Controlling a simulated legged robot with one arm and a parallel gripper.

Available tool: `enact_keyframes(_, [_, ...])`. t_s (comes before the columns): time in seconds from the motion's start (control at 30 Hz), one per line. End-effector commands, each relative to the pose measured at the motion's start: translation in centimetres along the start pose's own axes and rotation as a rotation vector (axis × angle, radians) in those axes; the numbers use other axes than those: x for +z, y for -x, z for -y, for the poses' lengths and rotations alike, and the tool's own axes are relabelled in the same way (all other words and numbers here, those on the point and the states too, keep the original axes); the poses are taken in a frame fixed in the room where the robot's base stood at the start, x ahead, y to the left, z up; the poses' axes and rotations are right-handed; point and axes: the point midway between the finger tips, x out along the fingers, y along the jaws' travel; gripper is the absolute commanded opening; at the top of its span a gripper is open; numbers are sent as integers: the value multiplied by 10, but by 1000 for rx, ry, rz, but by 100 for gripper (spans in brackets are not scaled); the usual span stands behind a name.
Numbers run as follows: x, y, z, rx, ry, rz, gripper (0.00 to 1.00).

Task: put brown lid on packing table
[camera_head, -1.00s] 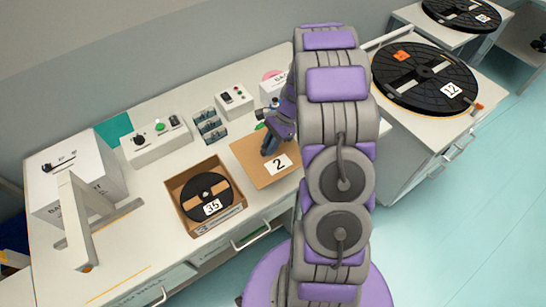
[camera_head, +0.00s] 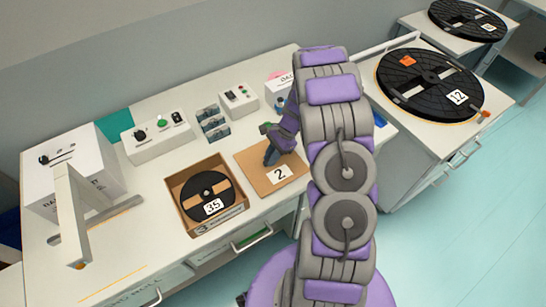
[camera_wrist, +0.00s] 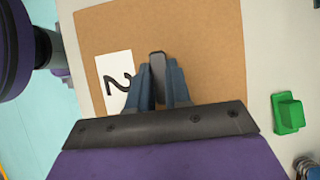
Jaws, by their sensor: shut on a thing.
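The brown lid (camera_head: 262,183) is a flat square panel with a white label reading 2. It lies flat at the table's front edge, just right of the open box, and it fills much of the wrist view (camera_wrist: 200,60). My gripper (camera_head: 270,157) is over the lid; in the wrist view its fingers (camera_wrist: 158,80) are closed together around a dark knob-like piece on the lid, beside the label. The packing table (camera_head: 150,238) is a long pale bench under the lid. I cannot tell whether the lid is touching the table all round.
An open cardboard box (camera_head: 240,208) holds a black reel marked 35. Control boxes (camera_head: 157,137) and small blue-grey bins (camera_head: 213,123) stand behind. A white machine (camera_head: 75,165) is at left. A large reel marked 12 (camera_head: 430,84) lies on another station at right.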

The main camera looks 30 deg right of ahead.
Motion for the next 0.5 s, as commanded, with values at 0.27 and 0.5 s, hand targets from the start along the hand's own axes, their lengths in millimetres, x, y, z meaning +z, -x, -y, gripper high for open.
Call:
enact_keyframes(0.27, [-8, 1, 0, -2, 0, 10, 0])
enact_keyframes(0.5, [-10, 0, 0, -3, 0, 10, 33])
